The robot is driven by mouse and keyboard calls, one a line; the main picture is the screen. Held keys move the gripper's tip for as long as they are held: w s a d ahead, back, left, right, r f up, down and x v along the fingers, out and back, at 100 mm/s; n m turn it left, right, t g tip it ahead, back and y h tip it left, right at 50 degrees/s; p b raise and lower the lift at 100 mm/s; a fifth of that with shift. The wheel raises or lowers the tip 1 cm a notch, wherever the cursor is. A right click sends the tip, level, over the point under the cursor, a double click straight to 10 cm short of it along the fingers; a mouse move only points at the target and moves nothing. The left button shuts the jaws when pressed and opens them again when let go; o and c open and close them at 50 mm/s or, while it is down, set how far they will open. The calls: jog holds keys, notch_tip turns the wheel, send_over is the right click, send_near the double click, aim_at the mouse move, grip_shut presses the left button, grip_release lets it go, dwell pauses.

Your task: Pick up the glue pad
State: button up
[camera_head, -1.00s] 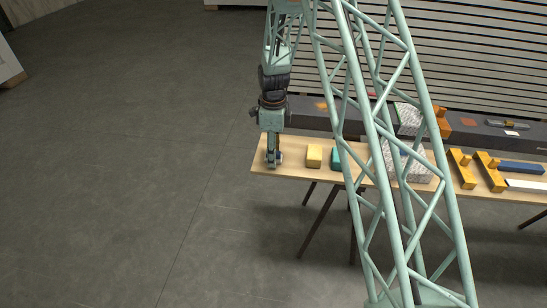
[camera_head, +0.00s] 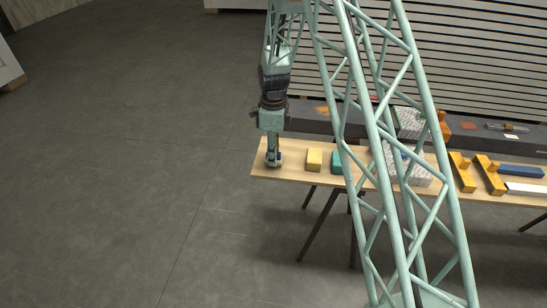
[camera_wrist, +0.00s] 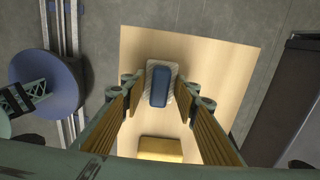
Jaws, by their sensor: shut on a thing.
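The glue pad (camera_wrist: 160,86), a small block with a rounded dark blue top on a pale grey base, is at the left end of the wooden table (camera_head: 262,168). My gripper (camera_wrist: 161,98) points down over it, with one finger on each long side, shut on it. In the head view my gripper (camera_head: 273,161) is low at the tabletop and mostly hides the pad. I cannot tell whether the pad touches the table.
A yellow block (camera_head: 314,159) stands just right of my gripper and also shows in the wrist view (camera_wrist: 160,148). A teal block (camera_head: 337,162) is beyond it. Yellow brackets (camera_head: 490,172) and a blue bar (camera_head: 521,169) lie farther right. A dark ledge (camera_head: 308,117) runs behind the table.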

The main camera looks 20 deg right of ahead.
notch_tip(320, 180, up, 2)
jog(key=shift+r, duration=0.1)
jog(key=s+a+r+p, duration=0.1)
jog(key=s+a, duration=0.1)
jog(key=s, duration=1.3)
jog(key=shift+s+a+r, duration=0.15)
jog(key=shift+s+r, duration=0.05)
jog(key=shift+s, duration=0.2)
jog(key=shift+o, duration=0.5)
jog(key=shift+w+p, duration=0.15)
jog(key=shift+p, duration=0.15)
